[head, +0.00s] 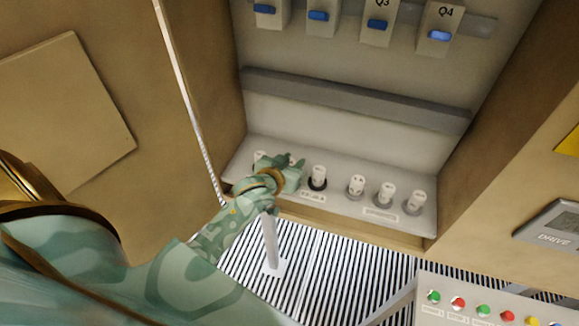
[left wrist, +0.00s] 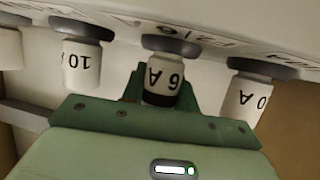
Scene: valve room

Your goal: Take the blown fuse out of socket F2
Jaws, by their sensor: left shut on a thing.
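Several white fuses stand in a row of sockets on the pale ledge (head: 335,196) at the cabinet's bottom. My left gripper (head: 290,163) is at the second fuse from the left in the head view and hides most of it. In the left wrist view my left gripper (left wrist: 164,88) is shut on a white fuse (left wrist: 163,80) marked 6 A, with a black band at its end. This fuse still meets its grey socket ring (left wrist: 172,45); I cannot tell whether it is loose. My right gripper is not in view.
Neighbouring fuses stand close on both sides, one left (left wrist: 82,66) and one right (left wrist: 240,98) in the left wrist view. A grey rail (head: 350,100) and blue-levered breakers (head: 377,24) are above. A button panel (head: 480,308) is at lower right.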

